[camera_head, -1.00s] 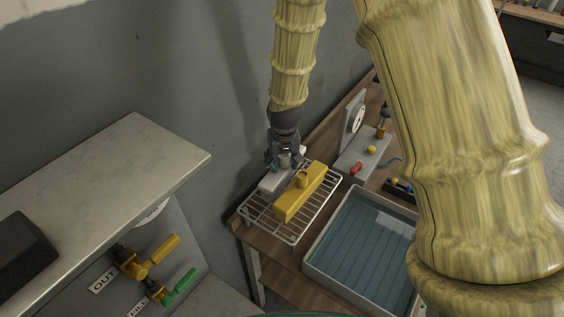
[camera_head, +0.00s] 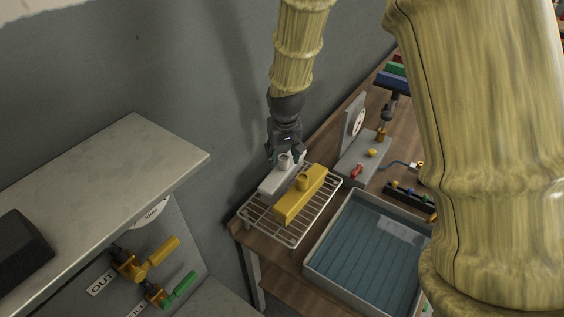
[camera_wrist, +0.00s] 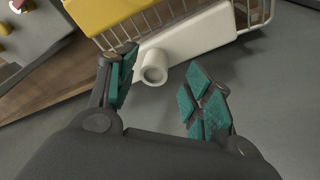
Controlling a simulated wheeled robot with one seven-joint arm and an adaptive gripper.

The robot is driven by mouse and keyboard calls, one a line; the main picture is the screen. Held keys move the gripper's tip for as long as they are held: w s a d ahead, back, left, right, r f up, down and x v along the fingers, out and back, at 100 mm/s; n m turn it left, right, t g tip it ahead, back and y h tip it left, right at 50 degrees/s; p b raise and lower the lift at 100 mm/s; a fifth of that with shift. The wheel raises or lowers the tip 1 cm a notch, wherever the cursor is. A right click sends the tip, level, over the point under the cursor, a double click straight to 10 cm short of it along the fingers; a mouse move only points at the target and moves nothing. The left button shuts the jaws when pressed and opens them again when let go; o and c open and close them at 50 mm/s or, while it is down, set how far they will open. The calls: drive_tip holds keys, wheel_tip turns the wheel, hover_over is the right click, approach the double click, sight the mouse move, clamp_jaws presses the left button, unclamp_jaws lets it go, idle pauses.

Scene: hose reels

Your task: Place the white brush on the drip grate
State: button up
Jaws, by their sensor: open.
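The white brush (camera_head: 277,179), a pale block with a round knob, lies on the wire drip grate (camera_head: 262,226), at its wall side. In the wrist view the white brush (camera_wrist: 185,50) shows its knob between and beyond my fingertips. A yellow brush (camera_head: 303,193) lies on the grate beside it; it also shows in the wrist view (camera_wrist: 105,12). My gripper (camera_head: 285,157) is open and just above the white brush. In the wrist view the teal finger pads (camera_wrist: 160,88) stand wide apart with nothing held between them.
A blue-bottomed tray (camera_head: 312,262) stands right of the grate on the wooden bench. Behind are a grey block with a gauge (camera_head: 358,122) and small fittings. The grey wall (camera_head: 200,100) is close to my gripper. A pale shelf (camera_head: 110,190) juts out at left.

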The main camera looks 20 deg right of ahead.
sight(283, 176)
drive_tip(key=b+v, duration=0.2)
drive_tip(key=v, duration=0.6)
drive_tip(key=shift+a, duration=0.1)
idle(0.3)
